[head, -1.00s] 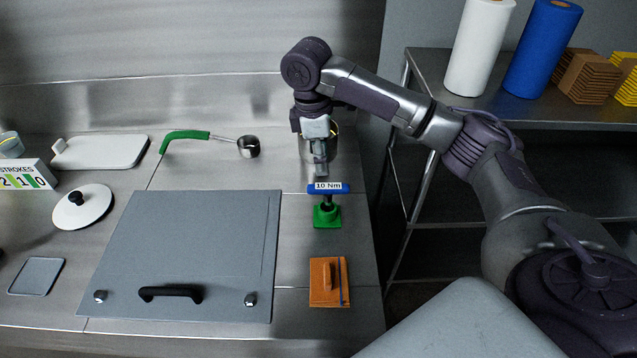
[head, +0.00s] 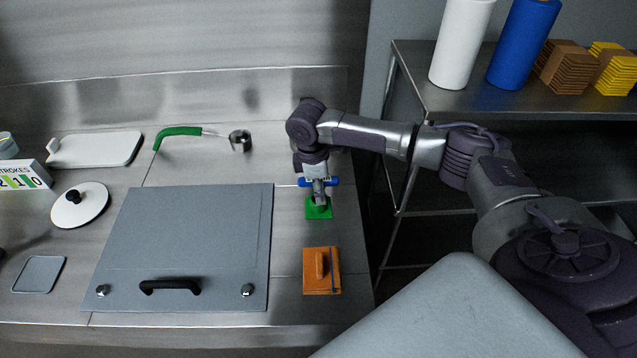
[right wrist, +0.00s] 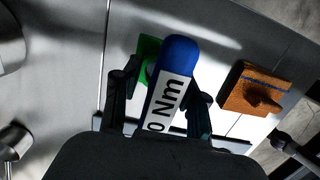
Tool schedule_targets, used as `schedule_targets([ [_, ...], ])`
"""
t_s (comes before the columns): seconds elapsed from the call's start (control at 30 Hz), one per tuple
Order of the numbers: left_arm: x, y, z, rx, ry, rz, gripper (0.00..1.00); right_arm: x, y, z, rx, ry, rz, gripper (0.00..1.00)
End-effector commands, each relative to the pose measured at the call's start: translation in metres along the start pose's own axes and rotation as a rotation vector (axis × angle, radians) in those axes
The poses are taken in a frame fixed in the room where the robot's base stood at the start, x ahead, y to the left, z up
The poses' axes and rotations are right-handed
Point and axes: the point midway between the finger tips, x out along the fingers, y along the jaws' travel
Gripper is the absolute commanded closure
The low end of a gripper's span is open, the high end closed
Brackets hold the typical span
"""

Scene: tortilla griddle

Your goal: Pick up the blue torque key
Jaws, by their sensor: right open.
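The blue torque key (head: 334,181) stands in its green base (head: 312,211) on the steel counter. My right gripper (head: 319,198) is in front of it in the head view and hides most of its handle and its shaft. In the right wrist view the key's blue handle (right wrist: 181,52) with a white "Nm" label lies between the two dark fingers of the right gripper (right wrist: 160,98), one on each side. The gripper is open, and I cannot tell if a finger touches the handle. The green base (right wrist: 148,48) shows partly behind the handle. My left gripper is not in view.
An orange block (head: 321,271) sits just in front of the base. A grey griddle cover (head: 185,235) with a black handle lies to the left. A green-handled ladle (head: 180,131) lies behind it. A metal shelf (head: 440,100) with rolls stands to the right.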

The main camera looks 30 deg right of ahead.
Motion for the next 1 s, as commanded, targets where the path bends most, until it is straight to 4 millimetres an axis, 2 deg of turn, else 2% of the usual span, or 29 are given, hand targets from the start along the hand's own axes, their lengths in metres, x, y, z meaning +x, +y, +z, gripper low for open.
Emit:
schedule_targets([
  [0.17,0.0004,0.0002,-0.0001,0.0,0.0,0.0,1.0,0.0003,0.0,-0.0004,-0.001,0.001,0.0,0.57],
  [0.43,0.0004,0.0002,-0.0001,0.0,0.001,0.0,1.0,-0.0001,0.0,-0.0004,-0.001,0.001,0.0,1.0],
  [1.0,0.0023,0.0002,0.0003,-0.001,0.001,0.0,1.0,-0.0046,0.0007,-0.0002,0.0,0.003,0.001,1.0],
])
